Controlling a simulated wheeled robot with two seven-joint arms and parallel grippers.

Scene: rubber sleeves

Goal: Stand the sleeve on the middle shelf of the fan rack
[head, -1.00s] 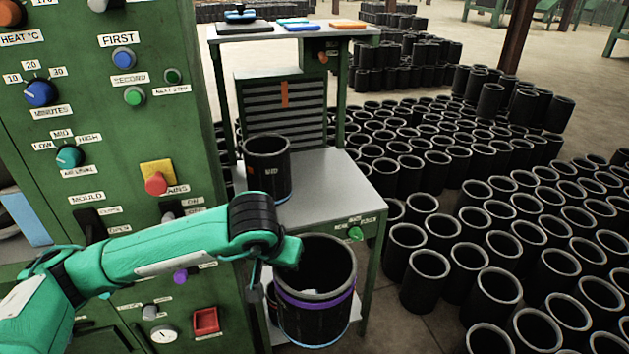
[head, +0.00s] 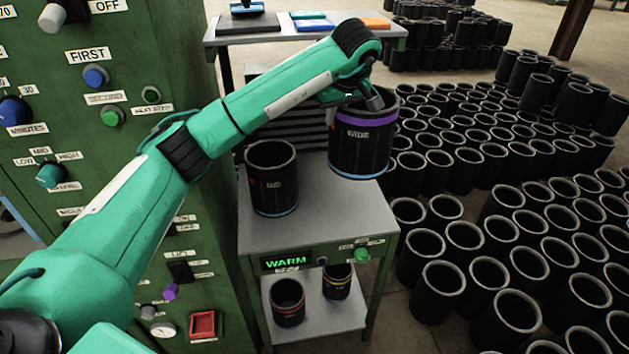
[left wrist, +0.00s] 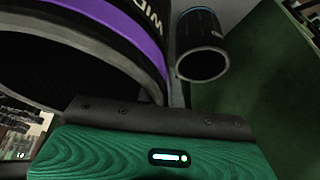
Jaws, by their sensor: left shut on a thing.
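The held sleeve (head: 360,145) is black with a purple band, a blue lower rim and a white label. My left gripper (head: 372,99) is shut on its upper rim. In the left wrist view the held sleeve (left wrist: 75,60) fills the upper left. Another black sleeve (head: 272,180) stands on the shelf's left part, apart from the held one; it also shows in the left wrist view (left wrist: 203,62). My right gripper is not in view.
A lit WARM sign (head: 287,261) is on the front edge. A green control cabinet (head: 130,60) stands left; many black sleeves (head: 440,290) crowd the floor right.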

